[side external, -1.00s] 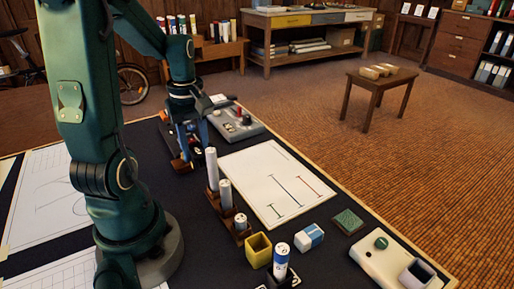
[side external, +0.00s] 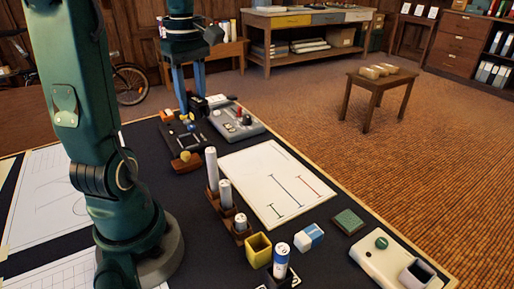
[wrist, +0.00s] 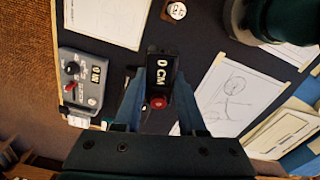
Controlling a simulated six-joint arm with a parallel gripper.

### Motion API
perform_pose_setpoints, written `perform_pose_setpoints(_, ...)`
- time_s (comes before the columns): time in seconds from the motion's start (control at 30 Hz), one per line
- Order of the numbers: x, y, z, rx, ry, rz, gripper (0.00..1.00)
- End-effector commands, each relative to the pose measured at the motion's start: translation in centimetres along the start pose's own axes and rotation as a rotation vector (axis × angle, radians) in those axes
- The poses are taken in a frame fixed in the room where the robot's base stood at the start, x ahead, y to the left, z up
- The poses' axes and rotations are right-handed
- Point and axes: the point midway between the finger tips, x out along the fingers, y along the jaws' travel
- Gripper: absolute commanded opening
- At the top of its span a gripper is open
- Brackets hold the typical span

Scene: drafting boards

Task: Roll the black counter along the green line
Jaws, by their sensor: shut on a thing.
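The black counter (wrist: 160,68), a small block marked "0 CM" with a red knob on its near end, is between my gripper's (wrist: 157,92) blue fingers in the wrist view. In the side view my gripper (side external: 193,106) is shut on the black counter (side external: 197,102), above the dark tray. The white sheet (side external: 250,165) with several ruled lines lies to the right on the dark mat.
A dark tray (side external: 180,138) with small parts lies below my gripper. A grey control box (side external: 237,122) stands close to its right. A stepped wooden holder (side external: 226,211) with white cylinders stands at the sheet's left edge. A yellow cup (side external: 258,249) and blue-white block (side external: 310,236) stand nearer.

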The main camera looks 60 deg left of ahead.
Motion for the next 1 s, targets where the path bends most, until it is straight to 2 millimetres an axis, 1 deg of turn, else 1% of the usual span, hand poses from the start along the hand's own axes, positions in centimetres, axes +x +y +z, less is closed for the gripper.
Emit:
perform_pose_setpoints(0.1,1.5,2.2,1.4,-0.065,0.005,-0.006,0.00)
perform_pose_setpoints(0.17,2.3,3.2,2.5,-0.084,0.008,-0.007,0.00)
perform_pose_setpoints(0.27,3.7,4.7,4.9,-0.092,0.015,-0.007,0.00)
perform_pose_setpoints(0.43,6.2,6.2,10.0,-0.055,0.025,-0.006,0.00)
perform_pose_setpoints(0.53,7.7,6.2,13.2,-0.002,0.031,-0.004,0.00)
perform_pose_setpoints(0.6,8.6,5.9,15.2,0.046,0.035,-0.002,0.00)
perform_pose_setpoints(0.7,9.5,5.2,17.6,0.128,0.040,0.003,0.00)
perform_pose_setpoints(0.83,10.2,4.2,19.5,0.208,0.046,0.009,0.00)
perform_pose_setpoints(0.9,10.4,3.9,20.1,0.232,0.049,0.012,0.00)
perform_pose_setpoints(1.0,10.6,3.7,20.4,0.248,0.052,0.013,0.00)
